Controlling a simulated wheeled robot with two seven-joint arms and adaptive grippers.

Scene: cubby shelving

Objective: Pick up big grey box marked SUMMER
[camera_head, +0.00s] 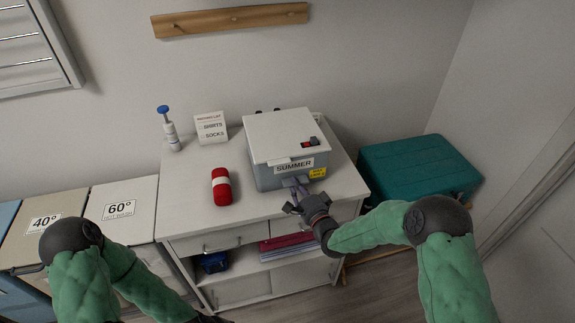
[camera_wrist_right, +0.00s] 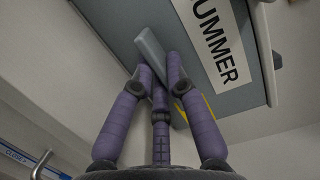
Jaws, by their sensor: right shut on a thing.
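The big grey box (camera_head: 278,137) has a pale lid and a white SUMMER label on its front. It stands on the white cabinet top. My right gripper (camera_head: 297,186) is at the lower front of the box, just below the label. In the right wrist view its purple fingers (camera_wrist_right: 158,78) are shut on a grey bar-like handle (camera_wrist_right: 153,50) on the box's front, beside the label (camera_wrist_right: 214,38). The fingers partly hide the handle. My left arm runs down out of the bottom left of the head view, and its gripper is not visible.
A teal chest (camera_head: 418,167) stands to the right. Bins marked 40° and 60° (camera_head: 120,207) stand left. A wooden rail (camera_head: 230,20) is on the wall.

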